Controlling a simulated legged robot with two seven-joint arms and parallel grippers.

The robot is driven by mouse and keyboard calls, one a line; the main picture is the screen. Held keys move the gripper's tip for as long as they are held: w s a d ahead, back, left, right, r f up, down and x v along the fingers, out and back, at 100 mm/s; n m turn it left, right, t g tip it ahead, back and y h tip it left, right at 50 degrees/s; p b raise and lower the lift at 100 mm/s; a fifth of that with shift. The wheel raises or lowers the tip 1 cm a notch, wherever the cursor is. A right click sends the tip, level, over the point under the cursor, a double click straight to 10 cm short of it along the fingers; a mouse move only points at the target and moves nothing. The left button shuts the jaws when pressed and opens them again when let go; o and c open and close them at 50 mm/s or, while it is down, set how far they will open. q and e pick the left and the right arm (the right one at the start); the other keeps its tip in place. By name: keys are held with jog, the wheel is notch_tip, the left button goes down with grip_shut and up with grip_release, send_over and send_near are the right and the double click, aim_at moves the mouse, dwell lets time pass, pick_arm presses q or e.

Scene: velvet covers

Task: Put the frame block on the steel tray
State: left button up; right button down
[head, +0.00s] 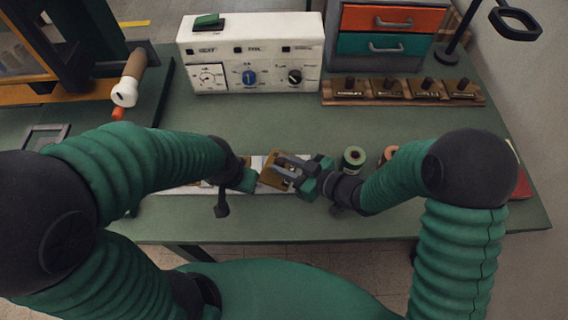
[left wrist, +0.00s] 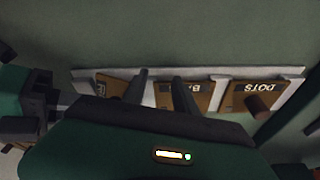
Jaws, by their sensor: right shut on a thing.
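The steel tray (head: 180,189) is a long pale strip near the table's front edge; it also shows in the left wrist view (left wrist: 226,91). My right gripper (head: 283,167) is shut on a brown block with a pale-lettered face, the frame block (head: 270,177), at the tray's right end. In the left wrist view its label (left wrist: 108,86) is mostly cut off, and I cannot tell whether it touches the tray. Two more brown blocks, one marked DOTS (left wrist: 246,97), stand along the tray. My left gripper (left wrist: 163,82) has its fingers apart, over the tray beside the middle block.
A wooden rack (head: 345,99) with several knobbed blocks stands at the back right, before a drawer cabinet (head: 386,45). A white control box (head: 250,55) stands at the back. A green spool (head: 353,160) is right of my right gripper. The middle of the table is clear.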

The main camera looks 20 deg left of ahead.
jog(key=c, duration=1.5)
grip_release()
pick_arm(q)
jog(key=shift+a, duration=0.1)
pick_arm(e)
jog(key=o, duration=0.3)
jog(key=shift+a, duration=0.15)
jog(key=shift+o, duration=0.2)
jog(key=shift+r, duration=0.1)
pick_arm(q)
jog(key=shift+p+v, duration=0.8)
jog(key=shift+w, duration=0.2)
pick_arm(e)
jog(key=v, duration=1.2)
jog(key=shift+s, duration=0.1)
